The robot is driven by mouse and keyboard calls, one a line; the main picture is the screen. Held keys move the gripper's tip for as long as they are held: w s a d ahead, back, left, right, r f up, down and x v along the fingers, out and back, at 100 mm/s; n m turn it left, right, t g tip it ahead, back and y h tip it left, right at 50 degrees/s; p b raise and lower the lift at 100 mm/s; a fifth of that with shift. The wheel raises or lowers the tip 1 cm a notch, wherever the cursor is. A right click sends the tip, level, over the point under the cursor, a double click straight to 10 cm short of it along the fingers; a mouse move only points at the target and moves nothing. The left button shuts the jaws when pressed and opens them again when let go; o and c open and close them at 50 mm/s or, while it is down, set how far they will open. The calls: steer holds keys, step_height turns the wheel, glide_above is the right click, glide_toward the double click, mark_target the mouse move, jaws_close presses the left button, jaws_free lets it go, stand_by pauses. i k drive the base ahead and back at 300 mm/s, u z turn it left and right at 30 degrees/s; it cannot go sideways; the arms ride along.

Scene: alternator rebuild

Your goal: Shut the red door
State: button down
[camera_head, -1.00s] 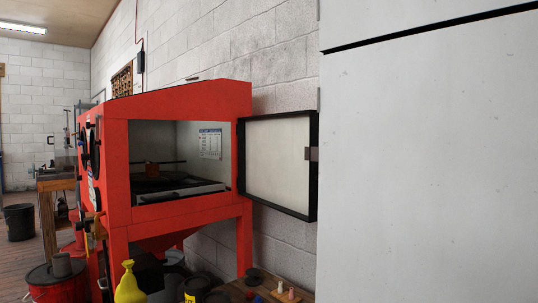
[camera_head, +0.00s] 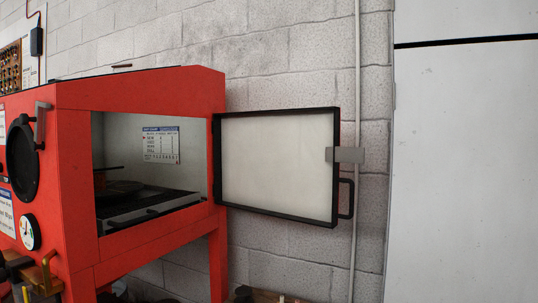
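The door (camera_head: 278,165) stands wide open, hinged at the right edge of the cabinet's opening and swung out to the right along the wall. Its face toward me is pale with a black frame. A grey latch plate (camera_head: 345,155) and a black handle (camera_head: 346,198) sit on its free right edge. The red cabinet (camera_head: 75,200) is on the left, its side opening uncovered. Inside are a dark grated floor and a printed chart (camera_head: 160,145) on the back wall. My gripper is not in view.
A white block wall (camera_head: 300,60) runs behind the cabinet and door, with a vertical pipe (camera_head: 357,250) just right of the door. A tall pale cabinet (camera_head: 465,180) fills the right side. Small items show at the bottom edge below the door.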

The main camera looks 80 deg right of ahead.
mark_target(285, 164)
steer(key=i, duration=0.55)
steer(key=z, duration=3.1)
steer(key=i, duration=0.5)
steer(key=z, duration=0.05)
